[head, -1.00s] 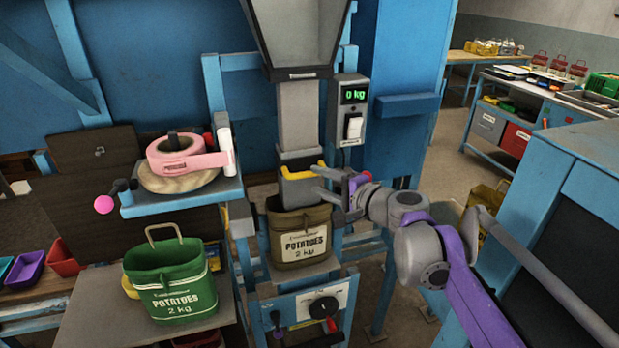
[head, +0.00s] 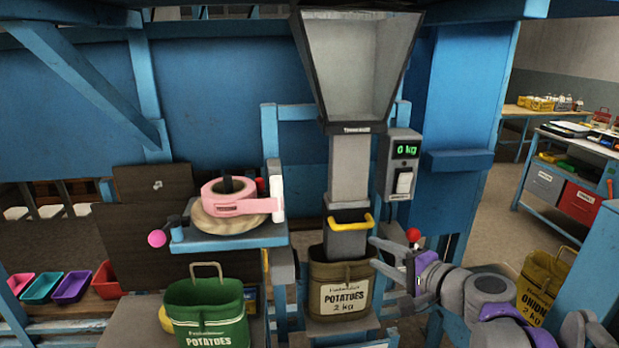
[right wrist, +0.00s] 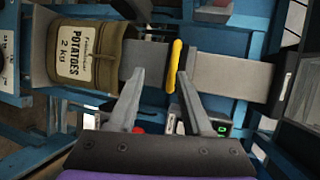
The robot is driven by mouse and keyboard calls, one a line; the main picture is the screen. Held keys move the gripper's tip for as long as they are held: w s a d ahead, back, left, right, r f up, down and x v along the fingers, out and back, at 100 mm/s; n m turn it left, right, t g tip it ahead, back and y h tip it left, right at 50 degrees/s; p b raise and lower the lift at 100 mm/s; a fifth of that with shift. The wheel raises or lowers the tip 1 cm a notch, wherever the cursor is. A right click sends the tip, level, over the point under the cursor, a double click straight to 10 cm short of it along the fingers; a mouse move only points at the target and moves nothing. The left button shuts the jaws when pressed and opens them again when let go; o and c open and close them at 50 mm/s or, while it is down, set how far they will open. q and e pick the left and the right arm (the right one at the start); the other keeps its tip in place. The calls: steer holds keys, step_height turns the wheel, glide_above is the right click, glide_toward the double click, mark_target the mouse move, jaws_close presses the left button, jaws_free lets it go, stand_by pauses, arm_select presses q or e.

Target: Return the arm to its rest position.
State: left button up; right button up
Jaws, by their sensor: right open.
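My right gripper (head: 374,256) is open and empty, just right of the filling spout. Its two fingers also show in the right wrist view (right wrist: 160,78), apart, with the yellow handle (right wrist: 176,66) seen beyond and between them. The handle (head: 368,221) is on the front of the grey spout (head: 348,177). A brown potato sack (head: 340,289) stands upright under the spout, left of the gripper; it also shows in the right wrist view (right wrist: 85,55). I cannot tell from these views whether the fingers touch anything. My left gripper is not in view.
A green potato sack (head: 205,312) stands on the table at left. The scale display (head: 406,150) reads 0 kg. Several coloured trays lie far left.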

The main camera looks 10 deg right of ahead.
steer(key=s+a+f+n+g+h, duration=0.1)
steer(key=s+a+f+n+g, duration=0.25)
steer(key=s+f, duration=0.4)
steer(key=s+a+f+n+g+h, duration=0.1)
steer(key=s+a+f+n+g, duration=0.25)
steer(key=s+f, duration=0.45)
steer(key=s+d+f+n+g+h, duration=0.1)
steer(key=s+d+f+n+h, duration=0.3)
steer(key=s+f, duration=0.5)
step_height(320, 180, down, 2)
steer(key=shift+s+d+f+n+h, duration=0.1)
steer(key=shift+s+d+n+h, duration=0.15)
steer(key=shift+n, duration=0.75)
